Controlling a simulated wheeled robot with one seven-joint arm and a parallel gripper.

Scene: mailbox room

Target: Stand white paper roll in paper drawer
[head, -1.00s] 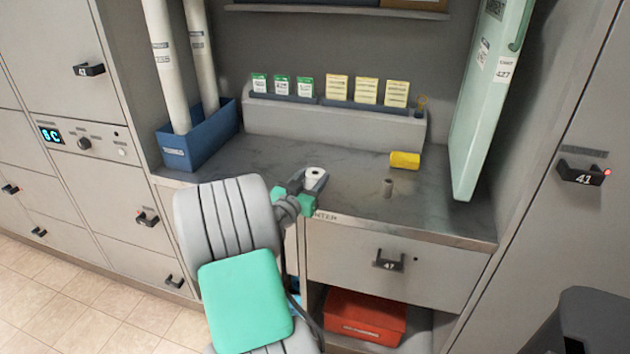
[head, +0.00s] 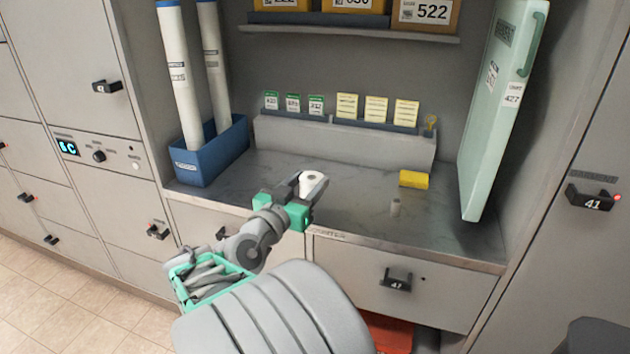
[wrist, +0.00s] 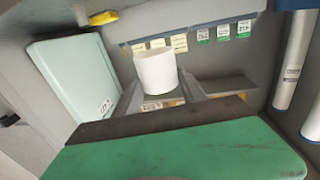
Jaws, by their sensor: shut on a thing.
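My gripper (head: 306,190) is shut on the white paper roll (head: 313,181) and holds it above the counter's front edge. The roll also shows between the fingers in the wrist view (wrist: 156,72). Another drawer front (head: 195,220) under the counter at the left is partly hidden by my arm. I cannot tell which one is the paper drawer.
A blue box (head: 215,160) with tall white tubes stands at the left. A pale green panel (head: 490,130) leans at the right. A red bin (head: 388,333) lies below.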

